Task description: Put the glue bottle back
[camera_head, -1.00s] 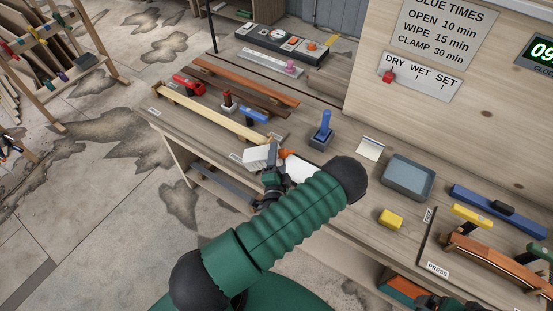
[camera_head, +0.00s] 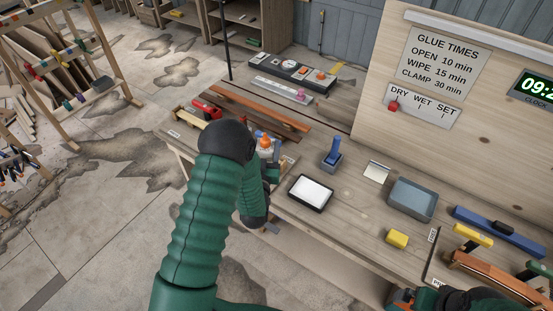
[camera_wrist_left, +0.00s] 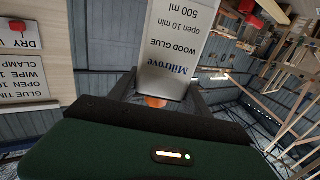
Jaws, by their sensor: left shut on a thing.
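The glue bottle is white with an orange cap (camera_head: 265,139). In the head view it is at the near edge of the workbench, partly hidden behind my left arm, its cap upward. My left gripper (camera_head: 269,172) is shut on it, its fingers mostly hidden by the arm there. In the left wrist view the bottle (camera_wrist_left: 176,45) sits between the two fingers (camera_wrist_left: 160,90), its wood glue label upside down in that picture. Part of my right arm shows at the bottom right of the head view; its jaws cannot be made out.
A dark tray with a white pad (camera_head: 311,193) lies right of the bottle. Behind are a blue-handled tool in a holder (camera_head: 333,154) and a grey bin (camera_head: 411,199). Wooden strips (camera_head: 258,106) lie at left.

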